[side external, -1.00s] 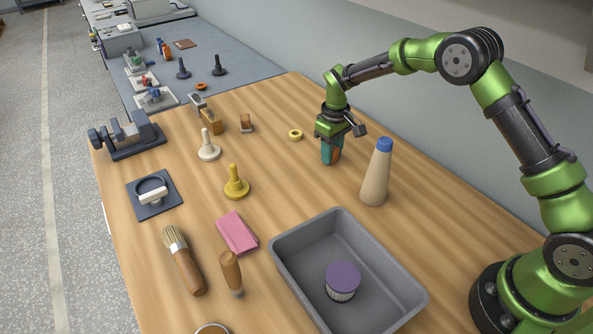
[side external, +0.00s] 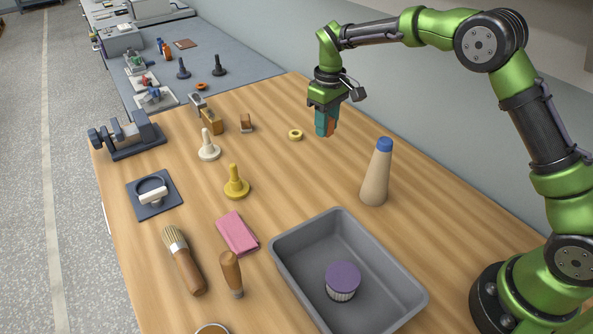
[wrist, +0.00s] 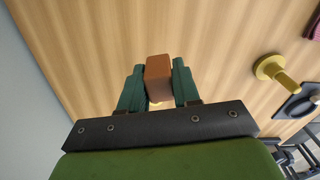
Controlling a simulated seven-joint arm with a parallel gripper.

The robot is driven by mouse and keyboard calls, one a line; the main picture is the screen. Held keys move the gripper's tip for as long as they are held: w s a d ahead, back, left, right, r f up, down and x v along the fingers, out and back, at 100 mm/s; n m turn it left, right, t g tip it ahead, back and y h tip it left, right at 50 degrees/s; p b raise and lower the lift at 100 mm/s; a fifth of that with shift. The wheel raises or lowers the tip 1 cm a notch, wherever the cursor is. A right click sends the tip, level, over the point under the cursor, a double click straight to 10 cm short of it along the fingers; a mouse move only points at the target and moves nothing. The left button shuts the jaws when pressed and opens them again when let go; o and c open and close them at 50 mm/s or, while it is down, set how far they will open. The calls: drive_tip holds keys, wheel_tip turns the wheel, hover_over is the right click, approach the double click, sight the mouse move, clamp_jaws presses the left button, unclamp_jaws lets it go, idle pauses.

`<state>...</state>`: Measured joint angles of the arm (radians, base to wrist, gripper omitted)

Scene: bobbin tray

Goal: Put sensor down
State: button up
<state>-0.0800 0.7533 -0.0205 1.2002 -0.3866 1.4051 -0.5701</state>
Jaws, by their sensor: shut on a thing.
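My gripper (side external: 326,130) is raised above the back right of the wooden table, with its teal fingers pointing down. It is shut on an orange-brown block, the sensor (side external: 332,128), which sits mostly hidden between the fingers in the side view. In the wrist view the sensor (wrist: 159,77) shows clearly between the two teal fingers. The table surface is below it, with a gap.
A yellow ring (side external: 295,134) lies left of my gripper. A tan cone with a blue tip (side external: 376,175) stands to the front right. A grey bin (side external: 283,257) holds a purple-lidded jar (side external: 342,279). Bare table (side external: 300,180) lies between the yellow peg (side external: 236,187) and cone.

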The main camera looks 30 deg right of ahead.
drive_tip(key=m, duration=0.1)
hover_over(292, 185)
drive_tip(key=m, duration=0.1)
drive_tip(key=shift+m, duration=0.3)
wheel_tip(292, 185, down, 10)
drive_tip(key=shift+r, duration=0.2)
drive_tip(key=shift+f, duration=0.1)
drive_tip(key=o, duration=1)
drive_tip(key=shift+o, duration=0.2)
wheel_tip(292, 185, up, 12)
